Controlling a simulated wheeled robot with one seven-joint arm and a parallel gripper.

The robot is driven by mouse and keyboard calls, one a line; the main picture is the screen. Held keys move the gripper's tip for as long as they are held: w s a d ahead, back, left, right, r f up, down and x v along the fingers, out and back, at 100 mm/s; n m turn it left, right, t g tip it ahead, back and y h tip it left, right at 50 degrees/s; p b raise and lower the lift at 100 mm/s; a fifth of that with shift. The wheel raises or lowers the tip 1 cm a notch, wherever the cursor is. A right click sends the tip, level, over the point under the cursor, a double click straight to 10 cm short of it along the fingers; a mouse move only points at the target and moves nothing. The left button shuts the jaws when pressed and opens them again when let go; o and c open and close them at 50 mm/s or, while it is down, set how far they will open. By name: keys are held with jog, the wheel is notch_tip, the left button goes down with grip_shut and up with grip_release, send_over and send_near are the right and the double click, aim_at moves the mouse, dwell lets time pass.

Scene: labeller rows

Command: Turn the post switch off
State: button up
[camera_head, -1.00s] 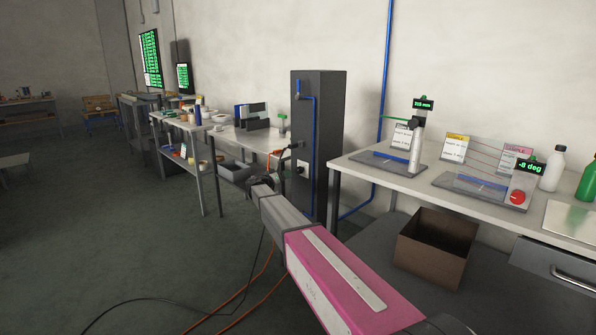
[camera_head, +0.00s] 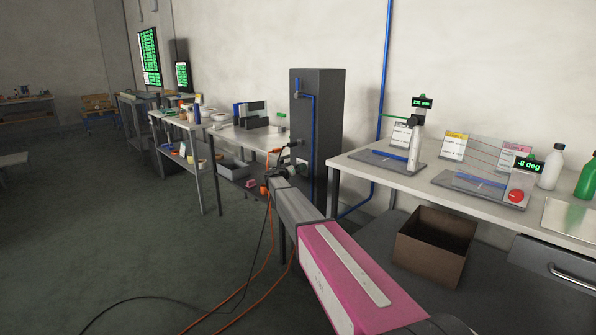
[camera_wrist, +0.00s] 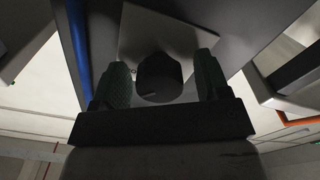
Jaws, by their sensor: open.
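The dark post (camera_head: 330,125) stands between two tables, with a blue pipe down its front. Its switch is a round dark knob (camera_wrist: 160,78) on a pale plate (camera_wrist: 182,30), seen close up in the wrist view. A faint light mark shows near the knob's lower edge. My gripper (camera_wrist: 161,66) is open, with one dark ribbed finger on each side of the knob. A narrow gap seems to show on both sides, wider on the right; contact is not visible. In the head view my gripper (camera_head: 285,172) is at the post's face and mostly hides the switch.
Black and orange cables plug in just above my gripper and hang to the floor beside it. A right table (camera_head: 350,158) holds gauges and bottles, with a brown open box (camera_head: 430,262) below. A left table (camera_head: 225,137) stands behind. The floor at left is open.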

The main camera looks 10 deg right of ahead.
jog(key=c, duration=0.9)
jog(key=shift+c, duration=0.2)
jog(key=shift+n, duration=0.4)
jog(key=n, duration=0.8)
jog(key=shift+n, duration=0.3)
jog(key=n, duration=0.8)
jog(key=shift+n, duration=0.4)
